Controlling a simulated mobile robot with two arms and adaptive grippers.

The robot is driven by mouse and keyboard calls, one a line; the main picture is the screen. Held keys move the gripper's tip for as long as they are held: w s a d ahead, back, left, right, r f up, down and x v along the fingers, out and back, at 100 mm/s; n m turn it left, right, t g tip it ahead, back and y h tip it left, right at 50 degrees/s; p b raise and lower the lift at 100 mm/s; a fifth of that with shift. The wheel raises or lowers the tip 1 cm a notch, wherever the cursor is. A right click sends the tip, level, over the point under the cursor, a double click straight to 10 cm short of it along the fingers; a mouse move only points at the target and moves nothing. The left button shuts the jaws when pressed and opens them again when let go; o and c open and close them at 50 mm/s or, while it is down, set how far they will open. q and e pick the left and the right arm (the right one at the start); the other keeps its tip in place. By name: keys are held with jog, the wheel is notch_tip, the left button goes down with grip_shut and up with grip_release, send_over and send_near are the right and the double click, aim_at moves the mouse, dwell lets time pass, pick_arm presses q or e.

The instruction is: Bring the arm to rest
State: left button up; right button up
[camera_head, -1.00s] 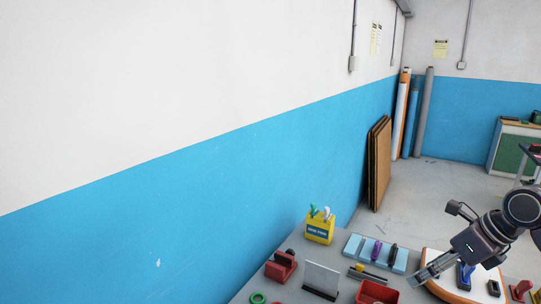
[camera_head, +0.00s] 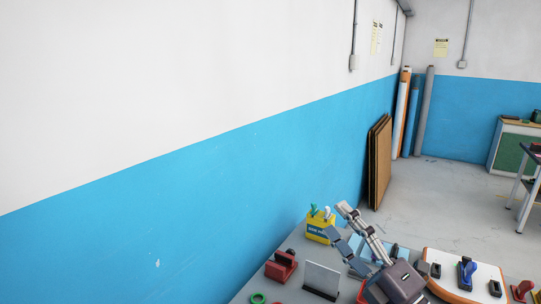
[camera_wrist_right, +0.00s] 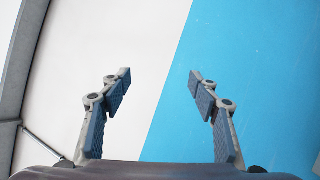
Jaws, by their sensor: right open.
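My right gripper (camera_head: 338,222) is raised over the grey table in the head view, with its fingers pointing up and to the left. It is open and empty. In the right wrist view its two fingers (camera_wrist_right: 160,84) stand apart, with only the white and blue wall behind them. In the head view the fingers show close to the yellow box (camera_head: 319,228); I cannot tell whether they touch it. The gripper hides part of the light blue tray (camera_head: 402,253) and the table behind it. My left gripper is not in view.
The table (camera_head: 285,295) holds a red holder (camera_head: 281,266), a grey upright plate (camera_head: 321,280), a green ring (camera_head: 258,298) and a white board with an orange edge (camera_head: 447,264) bearing a blue tool (camera_head: 467,272). Brown panels (camera_head: 380,165) lean on the wall. Space above the table's left is clear.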

jog(key=s+d+f+m+g+h, duration=0.25)
jog(key=d+f+m+h, duration=0.4)
jog(key=f+m, duration=0.35)
jog(key=s+d+f+m+g+h, duration=0.1)
jog(key=s+d+f+m+h, duration=0.3)
jog(key=f+m+h, duration=0.5)
jog(key=s+a+f+m+g+y, duration=0.25)
jog(key=s+f+g, duration=0.35)
jog(key=s+f, duration=0.5)
jog(key=s+a+f+m+g+y, duration=0.1)
jog(key=s+a+f+m+g, duration=0.15)
jog(key=s+f+g, duration=0.75)
jog(key=s+f+t+b, duration=0.1)
jog(key=s+f+b, duration=0.2)
jog(key=f, duration=1.2)
jog(key=s+f+t+b, duration=0.2)
jog(key=f, duration=1.3)
jog(key=s+d+f+b, duration=0.2)
jog(key=s+f, duration=0.6)
jog(key=f, duration=0.2)
jog(key=s+d+f+g+b, duration=0.1)
jog(key=s+f+b, duration=0.2)
jog(key=s+f, duration=0.6)
jog(key=shift+s+d+f+h, duration=0.15)
jog(key=shift+d+f+h, duration=0.2)
jog(key=shift+f, duration=0.6)
